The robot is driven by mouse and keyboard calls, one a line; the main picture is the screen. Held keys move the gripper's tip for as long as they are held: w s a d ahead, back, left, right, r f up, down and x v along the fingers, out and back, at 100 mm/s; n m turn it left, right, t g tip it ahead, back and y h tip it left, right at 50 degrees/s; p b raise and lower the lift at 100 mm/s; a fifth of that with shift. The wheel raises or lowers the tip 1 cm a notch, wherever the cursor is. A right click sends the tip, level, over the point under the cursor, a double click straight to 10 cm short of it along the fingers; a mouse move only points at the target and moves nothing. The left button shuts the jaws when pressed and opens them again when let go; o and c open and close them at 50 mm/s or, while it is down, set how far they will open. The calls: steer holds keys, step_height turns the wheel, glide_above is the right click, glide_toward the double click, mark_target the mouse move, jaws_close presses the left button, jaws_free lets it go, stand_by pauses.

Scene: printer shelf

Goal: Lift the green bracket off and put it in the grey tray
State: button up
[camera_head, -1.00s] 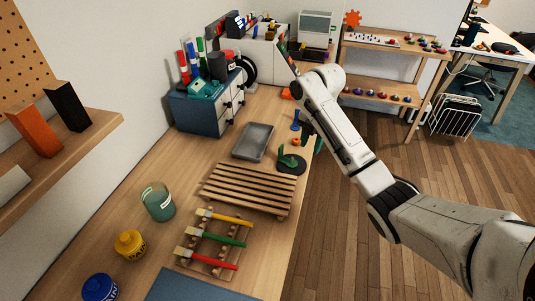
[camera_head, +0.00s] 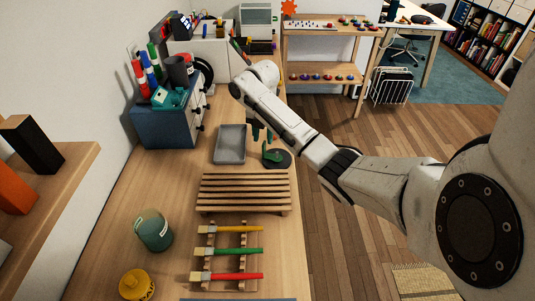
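The green bracket (camera_head: 272,156) sits on a dark round base (camera_head: 284,160) near the right edge of the workbench. The grey tray (camera_head: 231,145) lies just left of it and looks empty. My arm reaches in from the right, with its bent wrist above and beyond the tray and bracket. My gripper is largely or wholly hidden behind the arm. Dark shapes show under the arm just beyond the bracket, but I cannot tell whether they are its fingers. I cannot see whether it touches the bracket.
A slatted wooden rack (camera_head: 244,193) lies in front of the tray. Nearer are paint brushes (camera_head: 229,251) on a wooden holder, a glass jar (camera_head: 153,231) and a yellow pot (camera_head: 136,285). A blue drawer unit (camera_head: 167,126) stands left of the tray.

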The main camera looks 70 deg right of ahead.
mark_target(264, 143)
steer(key=shift+s+a+f+p, duration=0.1)
steer(key=shift+f+p, duration=0.25)
steer(key=shift+f, duration=1.05)
steer(key=shift+s+f+p, duration=0.1)
steer(key=shift+f+p, duration=0.2)
steer(key=shift+f, duration=1.1)
jaws_close()
